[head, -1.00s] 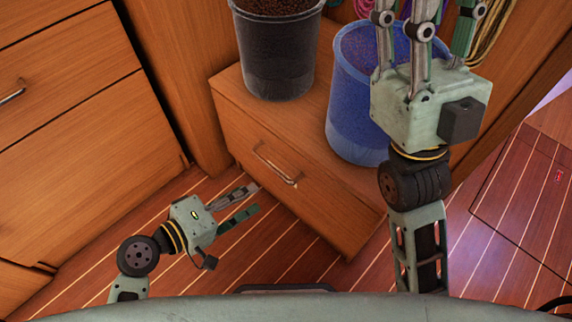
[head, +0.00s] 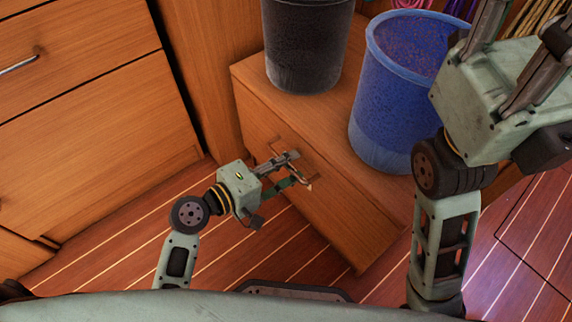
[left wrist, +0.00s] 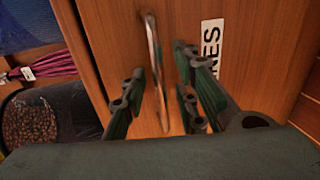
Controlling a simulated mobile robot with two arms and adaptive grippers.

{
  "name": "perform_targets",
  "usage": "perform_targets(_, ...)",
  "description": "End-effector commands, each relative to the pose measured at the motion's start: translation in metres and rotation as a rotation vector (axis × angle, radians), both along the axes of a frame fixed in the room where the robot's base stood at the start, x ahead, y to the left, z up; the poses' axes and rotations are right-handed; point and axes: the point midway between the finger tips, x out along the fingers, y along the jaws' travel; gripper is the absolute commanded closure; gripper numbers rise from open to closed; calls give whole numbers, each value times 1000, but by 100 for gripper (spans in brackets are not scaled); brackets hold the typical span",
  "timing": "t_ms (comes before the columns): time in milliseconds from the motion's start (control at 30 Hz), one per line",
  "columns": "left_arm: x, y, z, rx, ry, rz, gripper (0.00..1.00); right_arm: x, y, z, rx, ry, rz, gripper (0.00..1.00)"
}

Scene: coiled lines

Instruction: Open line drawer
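The line drawer (head: 345,222) is the low wooden drawer under the two buckets; its front looks flush with its cabinet. Its metal bar handle (left wrist: 156,65) stands between the fingers of my left gripper (left wrist: 165,97) in the left wrist view, with gaps on both sides. A white label (left wrist: 209,48) ending in "NES" is on the drawer front there. In the head view my left gripper (head: 292,168) is at the handle, partly covering it. It is open. My right gripper (head: 515,65) is raised at the upper right, its fingertips cut off by the frame.
A blue bucket (head: 385,115) and a dark bucket (head: 305,50) stand on top of the drawer cabinet. Larger wooden drawers (head: 90,140) are at the left. The striped floor (head: 285,245) before the line drawer is clear. Coiled lines (head: 540,18) hang at the top right.

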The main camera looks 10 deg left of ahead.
Motion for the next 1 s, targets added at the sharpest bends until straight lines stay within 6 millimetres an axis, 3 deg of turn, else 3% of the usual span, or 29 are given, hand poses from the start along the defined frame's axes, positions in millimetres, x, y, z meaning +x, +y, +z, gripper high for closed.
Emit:
perform_targets(200, 0, 0, 0, 1, 1, -1, 73, 0, 0, 0, 0, 0, 0, 60)
perform_targets(500, 0, 0, 0, 1, 1, -1, 99, 0, 0, 0, 0, 0, 0, 60)
perform_targets(1000, 0, 0, 0, 1, 1, -1, 100, 0, 0, 0, 1, 0, 0, 60)
